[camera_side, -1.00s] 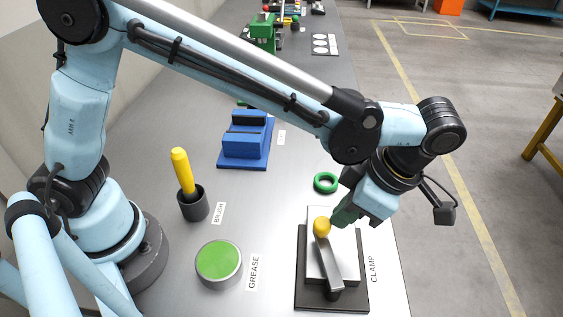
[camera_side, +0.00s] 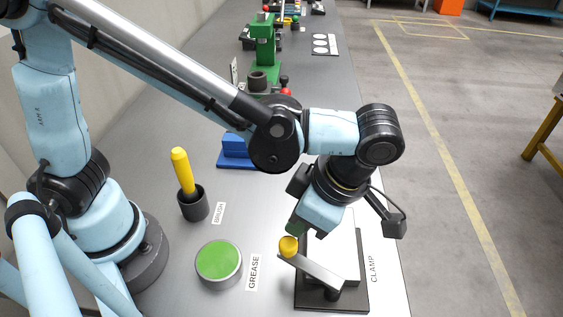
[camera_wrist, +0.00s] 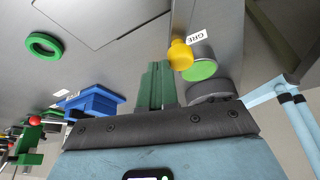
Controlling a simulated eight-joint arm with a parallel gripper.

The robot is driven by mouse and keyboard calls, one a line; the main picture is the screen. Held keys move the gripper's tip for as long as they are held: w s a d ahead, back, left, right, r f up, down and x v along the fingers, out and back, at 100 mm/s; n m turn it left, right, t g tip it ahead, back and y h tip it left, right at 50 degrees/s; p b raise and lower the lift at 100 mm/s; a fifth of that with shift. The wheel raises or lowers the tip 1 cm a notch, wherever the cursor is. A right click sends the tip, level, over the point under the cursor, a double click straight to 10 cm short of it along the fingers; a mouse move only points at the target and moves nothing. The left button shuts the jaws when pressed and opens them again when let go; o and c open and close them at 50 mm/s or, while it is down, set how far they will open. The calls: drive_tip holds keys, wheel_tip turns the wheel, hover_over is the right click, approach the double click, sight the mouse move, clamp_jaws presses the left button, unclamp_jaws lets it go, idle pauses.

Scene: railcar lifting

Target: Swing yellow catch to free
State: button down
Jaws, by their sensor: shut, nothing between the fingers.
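The yellow knob of the catch (camera_side: 289,246) sits on the end of a grey lever (camera_side: 315,270), which pivots on the clamp's dark base (camera_side: 318,304). The lever points up and left, with its knob out past the base's left side. My gripper (camera_side: 297,229) is shut and empty, with its green fingers just above and beside the knob in the side view. I cannot tell whether they touch it. In the wrist view the shut fingers (camera_wrist: 155,80) are left of the yellow knob (camera_wrist: 180,55). The wrist partly hides the clamp's light plate (camera_side: 352,262).
The grease tin (camera_side: 219,263) stands left of the clamp. The brush (camera_side: 182,172) stands in its dark cup (camera_side: 193,205). A blue block (camera_side: 235,148) and a green stand (camera_side: 263,45) are farther back. A green ring (camera_wrist: 43,45) lies on the bench in the wrist view.

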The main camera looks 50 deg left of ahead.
drive_tip(key=shift+s+n, duration=0.6)
drive_tip(key=shift+n, duration=0.1)
drive_tip(key=shift+g, duration=0.3)
drive_tip(key=w, duration=0.4)
drive_tip(key=shift+a, duration=0.2)
drive_tip(key=w+r, duration=0.3)
drive_tip(key=r, duration=0.6)
drive_tip(key=shift+w+a+r, duration=0.15)
drive_tip(key=shift+w+a, duration=0.05)
drive_tip(key=shift+w, duration=0.1)
